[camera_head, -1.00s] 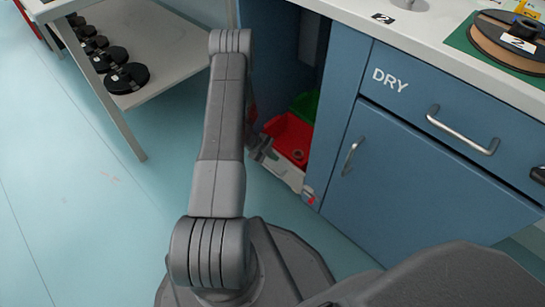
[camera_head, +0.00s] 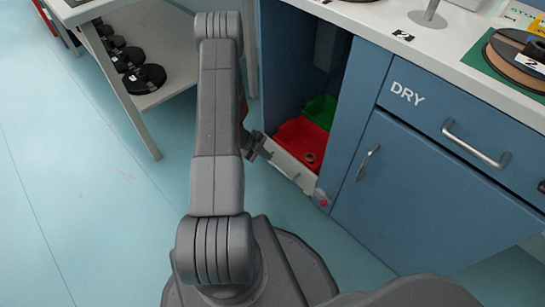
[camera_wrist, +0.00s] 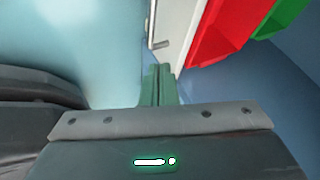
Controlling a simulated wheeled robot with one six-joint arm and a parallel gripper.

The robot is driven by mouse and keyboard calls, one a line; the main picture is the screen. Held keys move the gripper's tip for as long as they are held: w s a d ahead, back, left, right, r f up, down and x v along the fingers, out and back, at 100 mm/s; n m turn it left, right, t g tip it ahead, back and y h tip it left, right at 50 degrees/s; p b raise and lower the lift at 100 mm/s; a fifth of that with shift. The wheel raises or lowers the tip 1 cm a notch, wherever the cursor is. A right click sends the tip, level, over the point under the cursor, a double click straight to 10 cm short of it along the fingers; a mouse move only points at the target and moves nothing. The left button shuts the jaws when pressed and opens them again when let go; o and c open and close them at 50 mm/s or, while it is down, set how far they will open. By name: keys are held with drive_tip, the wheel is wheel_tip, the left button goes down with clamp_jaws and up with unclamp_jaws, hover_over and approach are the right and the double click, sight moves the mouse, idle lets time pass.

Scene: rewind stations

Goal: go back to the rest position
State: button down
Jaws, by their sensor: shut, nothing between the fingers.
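My gripper (camera_head: 262,150) shows in the head view beside my arm, close to the front of the open cabinet bay, mostly seen from above and partly behind the arm. In the wrist view its green fingers (camera_wrist: 160,85) are together with nothing between them. A red bin (camera_head: 304,141) and a green bin (camera_head: 321,109) sit low in the bay. The red bin (camera_wrist: 222,30) and green bin (camera_wrist: 283,15) also show at the upper right of the wrist view, apart from the fingers.
A blue cabinet with a DRY drawer (camera_head: 425,110) stands at the right under a white worktop (camera_head: 446,45). A spool (camera_head: 515,62) lies on a green mat. A grey shelf with several black spools (camera_head: 144,78) stands at the left. Floor (camera_head: 80,200) is clear at left.

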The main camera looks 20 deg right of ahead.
drive_tip(key=shift+w+a+r, duration=0.1)
drive_tip(key=shift+a+r, duration=0.1)
drive_tip(key=shift+r, duration=0.05)
